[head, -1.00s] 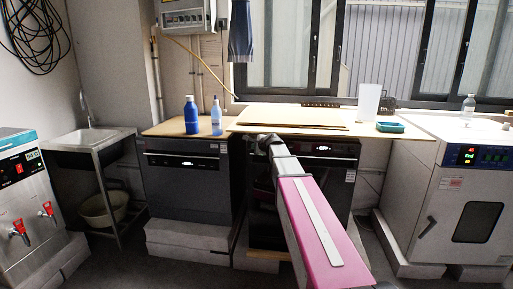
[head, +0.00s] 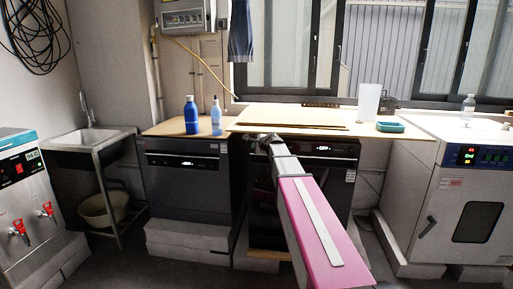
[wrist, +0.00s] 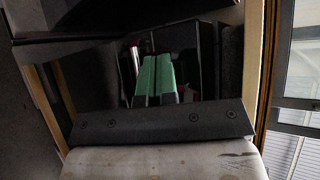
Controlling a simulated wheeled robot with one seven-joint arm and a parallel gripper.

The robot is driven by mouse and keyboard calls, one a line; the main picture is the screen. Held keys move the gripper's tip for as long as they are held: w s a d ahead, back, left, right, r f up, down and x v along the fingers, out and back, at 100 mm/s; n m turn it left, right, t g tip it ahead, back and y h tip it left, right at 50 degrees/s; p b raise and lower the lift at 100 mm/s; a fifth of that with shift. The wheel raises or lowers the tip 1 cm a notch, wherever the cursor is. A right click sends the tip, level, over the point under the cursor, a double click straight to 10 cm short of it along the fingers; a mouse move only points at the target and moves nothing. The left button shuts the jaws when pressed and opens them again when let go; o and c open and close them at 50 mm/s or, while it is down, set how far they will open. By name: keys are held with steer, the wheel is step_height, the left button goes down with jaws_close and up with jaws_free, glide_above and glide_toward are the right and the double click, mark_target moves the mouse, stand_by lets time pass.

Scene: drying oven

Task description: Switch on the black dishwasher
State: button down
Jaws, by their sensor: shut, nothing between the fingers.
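Two black front-panel appliances stand under the wooden counter. The left one (head: 187,187) has a dark control strip (head: 182,161) along its top edge. The right one (head: 338,186) is partly hidden by my arm and has a small lit white display (head: 322,148), too small to read surely. I cannot tell for certain which is the dishwasher. My gripper (head: 262,139) is at the upper left of the right one's front, close to it; contact cannot be made out. In the wrist view, my gripper's green fingers (wrist: 155,79) are together with nothing between them.
A wooden board (head: 290,117) lies on the counter above. Blue bottles (head: 191,115), a white cylinder (head: 369,102) and a green dish (head: 390,127) stand on the counter. A white oven (head: 455,205) is at right, a sink (head: 90,140) at left. Floor between is partly clear.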

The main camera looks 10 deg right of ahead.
stand_by(0.5)
steer(key=shift+s+a, duration=0.1)
steer(key=shift+s, duration=0.2)
steer(key=s+a, duration=0.2)
steer(key=s, duration=0.3)
steer(key=shift+s, duration=0.35)
